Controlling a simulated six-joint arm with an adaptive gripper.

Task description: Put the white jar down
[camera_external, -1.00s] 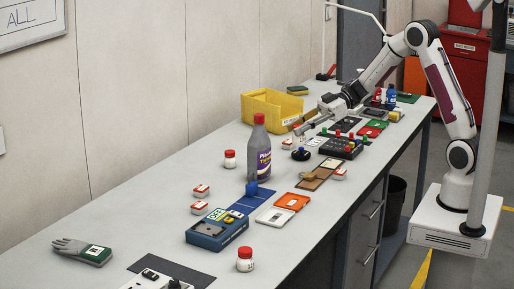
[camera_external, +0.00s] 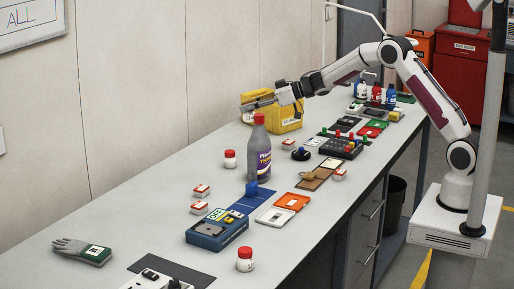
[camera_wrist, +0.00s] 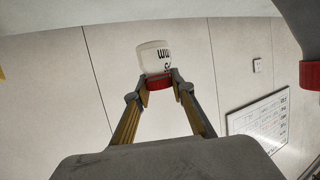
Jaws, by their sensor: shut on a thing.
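In the wrist view a white jar (camera_wrist: 153,58) with a red lid and dark lettering sits between my fingertips. My gripper (camera_wrist: 158,82) is shut on it near the lid. The lid points down in this picture, which appears upside down, like the bottle cap at its right. In the external view my gripper (camera_external: 246,106) is above the bench, by the yellow bin and near the top of the grey bottle. I cannot make out the held jar there.
The grey bottle (camera_external: 259,160) with a red cap stands close by. The yellow bin (camera_external: 287,124) is behind my wrist. Another red-lidded white jar (camera_external: 229,159) stands left of the bottle, and one (camera_external: 245,260) at the front. Bare bench (camera_external: 130,200) lies on the left.

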